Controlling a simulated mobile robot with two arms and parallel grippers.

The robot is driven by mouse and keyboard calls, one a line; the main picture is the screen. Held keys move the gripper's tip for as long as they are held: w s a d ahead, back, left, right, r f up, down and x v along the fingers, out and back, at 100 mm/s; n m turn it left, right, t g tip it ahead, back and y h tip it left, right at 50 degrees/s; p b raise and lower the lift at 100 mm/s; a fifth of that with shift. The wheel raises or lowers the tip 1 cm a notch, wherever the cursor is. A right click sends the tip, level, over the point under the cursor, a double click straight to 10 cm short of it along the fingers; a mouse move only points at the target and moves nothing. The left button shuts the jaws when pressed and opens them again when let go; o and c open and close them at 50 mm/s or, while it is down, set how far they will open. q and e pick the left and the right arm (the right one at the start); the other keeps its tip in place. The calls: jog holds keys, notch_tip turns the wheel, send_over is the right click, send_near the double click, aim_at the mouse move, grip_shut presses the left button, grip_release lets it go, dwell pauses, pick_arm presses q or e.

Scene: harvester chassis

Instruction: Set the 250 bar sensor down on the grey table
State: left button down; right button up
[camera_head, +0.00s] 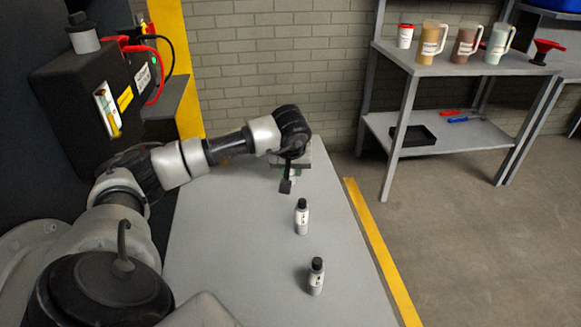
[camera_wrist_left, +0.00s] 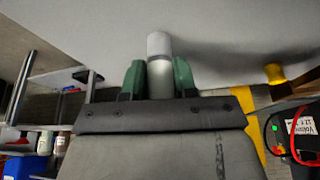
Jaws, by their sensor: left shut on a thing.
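My left gripper (camera_head: 292,180) is over the far end of the grey table (camera_head: 225,250). In the left wrist view its green fingers (camera_wrist_left: 159,78) are shut on a pale grey cylinder, a sensor (camera_wrist_left: 159,50). Its label is not readable, so I cannot tell its rating. The held sensor is mostly hidden by the gripper in the head view. I cannot tell whether it touches the tabletop. Two white sensors with black caps stand upright on the table, one in the middle (camera_head: 302,220) and one nearer (camera_head: 316,280); their labels are too small to read. My right gripper is out of view.
A black box with red cables (camera_head: 85,110) stands at the left. A shelf bench (camera_head: 455,66) with several jugs stands at the right. The tabletop left of the standing sensors is clear.

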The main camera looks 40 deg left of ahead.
pick_arm(q)
jog(key=shift+f, duration=0.1)
jog(key=c, duration=1.1)
grip_release()
jog(key=o, duration=0.3)
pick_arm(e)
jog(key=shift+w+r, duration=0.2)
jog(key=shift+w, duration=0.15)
